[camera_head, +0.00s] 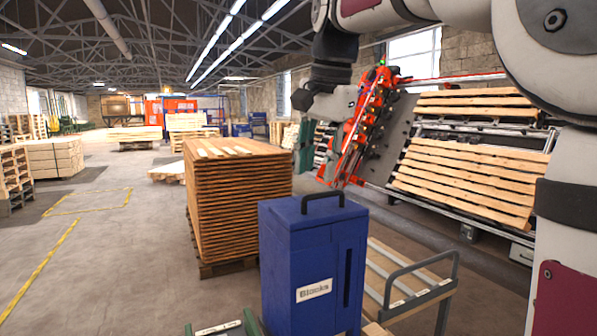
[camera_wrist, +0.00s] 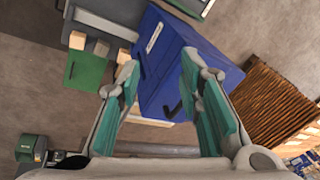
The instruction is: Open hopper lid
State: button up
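The hopper is a blue box (camera_head: 314,265) with a white "Blocks" label, standing upright at the front centre of the head view. Its lid (camera_head: 290,210) lies shut on top and carries a black bar handle (camera_head: 322,194). In the wrist view the blue hopper (camera_wrist: 205,68) lies beyond my fingers, and its dark handle (camera_wrist: 173,111) shows between them. My gripper (camera_wrist: 160,62) is open and empty, with teal finger pads spread apart. In the head view my wrist is above the hopper, apart from it; the fingertips are hard to make out there.
A tall stack of wooden boards (camera_head: 232,195) stands just behind and left of the hopper. A grey-railed rack (camera_head: 420,268) stands at its right. A red machine (camera_head: 365,125) and slatted pallets (camera_head: 465,175) are farther right. A green box (camera_wrist: 88,70) lies beside the hopper.

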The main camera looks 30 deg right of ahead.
jog(key=shift+s+a+f+n, duration=0.3)
jog(key=shift+s+a, duration=0.15)
jog(key=shift+s, duration=0.15)
